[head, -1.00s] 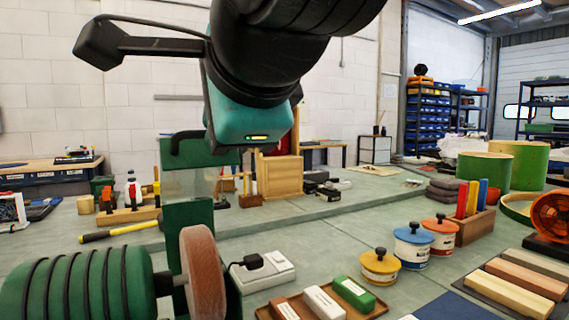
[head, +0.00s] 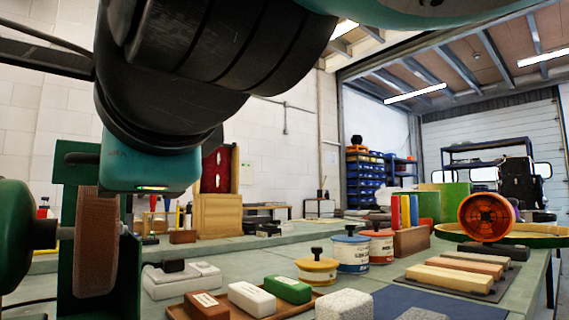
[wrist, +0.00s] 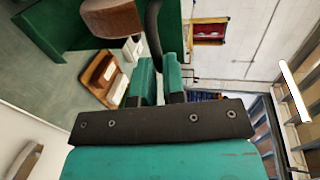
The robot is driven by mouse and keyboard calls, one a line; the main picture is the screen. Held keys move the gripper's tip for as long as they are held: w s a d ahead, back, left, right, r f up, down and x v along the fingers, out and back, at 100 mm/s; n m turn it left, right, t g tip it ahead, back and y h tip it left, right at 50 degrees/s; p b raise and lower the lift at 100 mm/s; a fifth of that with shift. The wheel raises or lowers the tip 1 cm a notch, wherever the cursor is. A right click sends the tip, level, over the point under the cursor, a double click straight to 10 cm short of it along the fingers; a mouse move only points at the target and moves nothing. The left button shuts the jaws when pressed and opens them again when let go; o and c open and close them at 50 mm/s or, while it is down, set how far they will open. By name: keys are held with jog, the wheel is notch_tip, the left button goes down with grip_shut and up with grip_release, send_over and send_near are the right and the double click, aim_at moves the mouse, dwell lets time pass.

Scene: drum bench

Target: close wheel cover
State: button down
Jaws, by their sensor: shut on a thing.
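The brown grinding wheel (head: 96,240) stands on edge at the lower left of the head view, beside the green motor housing (head: 14,235). A green cover plate (head: 75,185) rises behind the wheel, and much of the wheel is exposed. In the wrist view the wheel (wrist: 112,18) is at the top, near green panels (wrist: 48,32). My gripper (wrist: 160,72) is shut on a black handle bar (wrist: 153,32) that runs between its green fingers. In the head view my wrist hides the fingers and part of the cover.
A wooden box (head: 217,215) stands behind.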

jog(key=shift+a+f+b, duration=0.15)
jog(key=shift+f+b, duration=0.25)
jog(key=shift+f, duration=0.5)
jog(key=c, duration=1.2)
grip_release()
